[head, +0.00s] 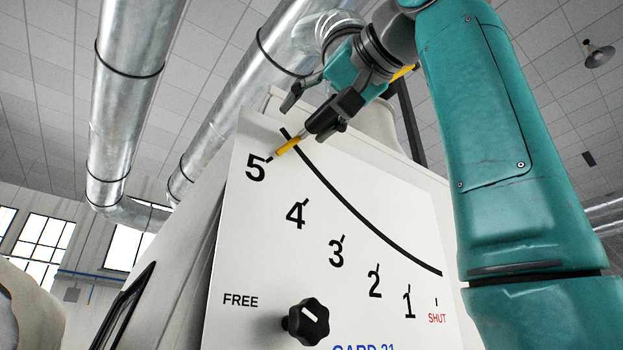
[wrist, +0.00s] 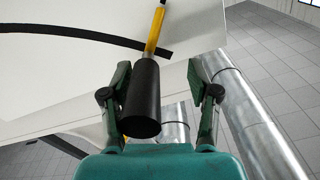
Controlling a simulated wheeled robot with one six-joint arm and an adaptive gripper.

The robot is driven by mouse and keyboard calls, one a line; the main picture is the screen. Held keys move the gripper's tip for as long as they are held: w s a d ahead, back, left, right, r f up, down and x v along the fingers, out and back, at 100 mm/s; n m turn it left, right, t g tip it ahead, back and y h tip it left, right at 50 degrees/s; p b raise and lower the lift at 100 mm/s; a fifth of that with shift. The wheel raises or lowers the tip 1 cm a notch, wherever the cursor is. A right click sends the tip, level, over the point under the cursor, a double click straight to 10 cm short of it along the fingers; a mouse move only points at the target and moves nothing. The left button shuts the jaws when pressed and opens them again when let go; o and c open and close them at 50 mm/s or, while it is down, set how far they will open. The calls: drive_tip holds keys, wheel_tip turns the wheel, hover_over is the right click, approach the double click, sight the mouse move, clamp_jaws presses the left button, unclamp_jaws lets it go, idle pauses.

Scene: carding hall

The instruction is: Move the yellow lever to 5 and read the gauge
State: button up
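The yellow lever (head: 287,146) crosses the upper left end of the curved black slot on a white panel (head: 262,220). Its yellow tip is at the tick beside the 5. Its black grip lies by my gripper (head: 308,118). In the wrist view the lever (wrist: 155,32) runs down into the black grip (wrist: 142,98), which lies between the fingers of my gripper (wrist: 158,68). The left finger is close against the grip, and a gap shows between the grip and the right finger. I see no gauge face in either view.
A black knob (head: 306,322) sits low on the panel, right of the word FREE. The scale runs from 5 down to 1 and SHUT. Silver ducts (head: 128,90) hang overhead. Windows (head: 45,245) are at the far left.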

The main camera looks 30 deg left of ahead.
drive_tip(key=v, duration=1.2)
drive_tip(key=shift+w, duration=0.15)
idle(0.5)
